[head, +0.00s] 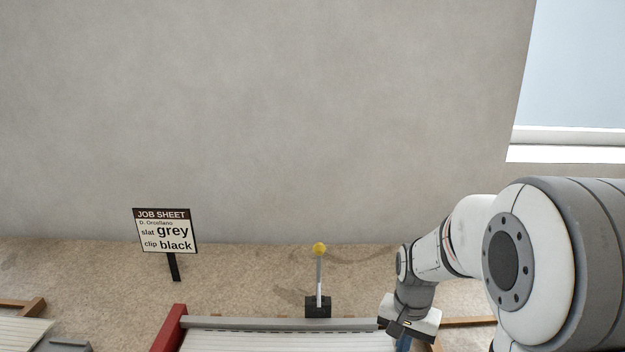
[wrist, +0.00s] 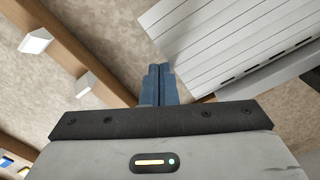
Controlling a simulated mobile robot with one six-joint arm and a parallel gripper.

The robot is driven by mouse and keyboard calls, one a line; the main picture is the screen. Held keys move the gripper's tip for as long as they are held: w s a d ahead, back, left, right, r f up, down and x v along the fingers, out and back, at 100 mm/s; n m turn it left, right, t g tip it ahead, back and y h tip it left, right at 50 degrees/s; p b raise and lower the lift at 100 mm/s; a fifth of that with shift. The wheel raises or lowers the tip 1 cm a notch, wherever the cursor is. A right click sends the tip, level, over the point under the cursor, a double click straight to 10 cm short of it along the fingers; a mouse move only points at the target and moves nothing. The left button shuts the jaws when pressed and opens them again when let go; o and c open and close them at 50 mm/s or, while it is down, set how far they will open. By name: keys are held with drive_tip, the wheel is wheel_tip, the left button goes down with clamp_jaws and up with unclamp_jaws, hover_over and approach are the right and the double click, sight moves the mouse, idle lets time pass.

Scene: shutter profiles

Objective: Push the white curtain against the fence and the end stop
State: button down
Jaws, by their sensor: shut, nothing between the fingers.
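The white slatted curtain (head: 275,341) shows only partly at the bottom edge of the head view. A grey bar, which looks like the fence (head: 270,323), runs along its far edge. A red bar, which looks like the end stop (head: 169,329), stands at its left. I cannot tell whether the curtain touches either one. In the wrist view the curtain (wrist: 215,28) lies at the upper right. My gripper (wrist: 158,70) has blue fingers, shut and empty, just off the curtain's near corner. In the head view my gripper (head: 403,342) is at the curtain's right end.
A job sheet sign (head: 165,230) reads slat grey, clip black. A yellow-topped post (head: 319,275) stands behind the fence. A brown rail (wrist: 75,50) with white blocks (wrist: 36,41) runs left of my fingers. Another pale panel (head: 22,332) lies at the far left.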

drive_tip(key=shift+a, duration=1.2)
idle(0.6)
idle(0.4)
drive_tip(key=shift+d, duration=0.8)
wheel_tip(320, 180, up, 6)
drive_tip(key=p, duration=0.5)
drive_tip(key=shift+r, duration=0.25)
